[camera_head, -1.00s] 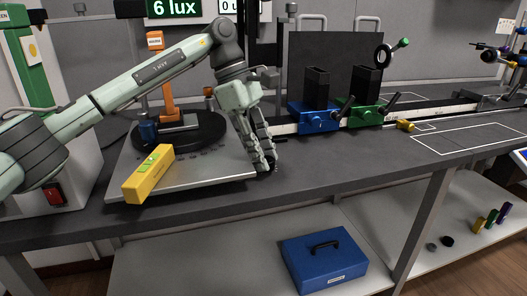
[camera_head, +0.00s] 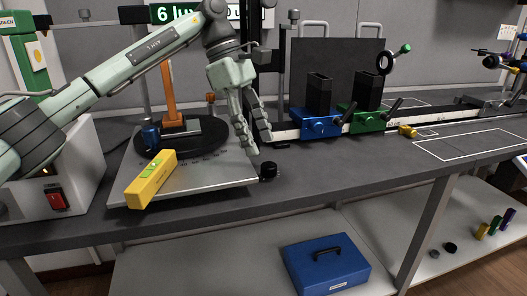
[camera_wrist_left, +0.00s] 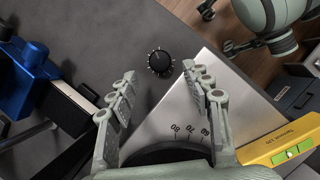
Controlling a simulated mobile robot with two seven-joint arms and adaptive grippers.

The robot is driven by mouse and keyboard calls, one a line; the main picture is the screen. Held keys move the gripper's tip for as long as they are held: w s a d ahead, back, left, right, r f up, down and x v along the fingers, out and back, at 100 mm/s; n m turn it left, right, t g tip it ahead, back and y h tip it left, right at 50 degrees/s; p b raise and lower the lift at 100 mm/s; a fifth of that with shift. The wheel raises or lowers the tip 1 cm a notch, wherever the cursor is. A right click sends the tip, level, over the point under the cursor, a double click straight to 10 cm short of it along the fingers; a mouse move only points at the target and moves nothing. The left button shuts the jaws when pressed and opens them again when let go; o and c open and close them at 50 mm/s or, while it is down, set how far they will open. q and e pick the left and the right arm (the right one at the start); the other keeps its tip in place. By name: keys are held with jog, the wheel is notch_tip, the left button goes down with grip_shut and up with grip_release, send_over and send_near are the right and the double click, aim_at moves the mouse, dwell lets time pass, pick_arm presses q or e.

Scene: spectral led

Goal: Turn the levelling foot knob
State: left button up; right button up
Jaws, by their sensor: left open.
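The levelling foot knob (camera_head: 268,170) is a small black round knob at the right front corner of the grey metal base plate (camera_head: 220,172). In the left wrist view the knob (camera_wrist_left: 159,62) shows white tick marks around it. My left gripper (camera_head: 262,146) is open and empty, above and a little behind the knob. In the wrist view its fingers (camera_wrist_left: 160,84) are spread on either side below the knob, apart from it.
A yellow spirit level (camera_head: 152,180) lies on the plate's left front. A black turntable (camera_head: 180,137) carries an orange post. Blue (camera_head: 318,124) and green (camera_head: 366,118) carriages sit on the rail to the right. Bench to the knob's right is clear.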

aim_at(268, 165)
pick_arm(q)
jog(key=shift+v, duration=1.5)
jog(key=shift+c, duration=0.4)
jog(key=shift+c, duration=1)
jog(key=d+y+p, duration=0.1)
jog(key=s+d+t+y+p, duration=0.1)
jog(key=d+y+p, duration=0.1)
jog(key=p, duration=0.1)
jog(key=shift+s+d+r+t+y, duration=0.25)
jog(key=shift+r+t+y, duration=0.05)
jog(key=shift+y, duration=0.1)
jog(key=shift+f, duration=0.3)
notch_tip(268, 165, down, 7)
jog(key=shift+f, duration=0.2)
pick_arm(e)
jog(key=s+a+x, duration=0.1)
jog(key=x, duration=0.8)
jog(key=shift+a+f+y, duration=0.3)
jog(key=shift+a+f, duration=0.15)
jog(key=shift+f, duration=0.05)
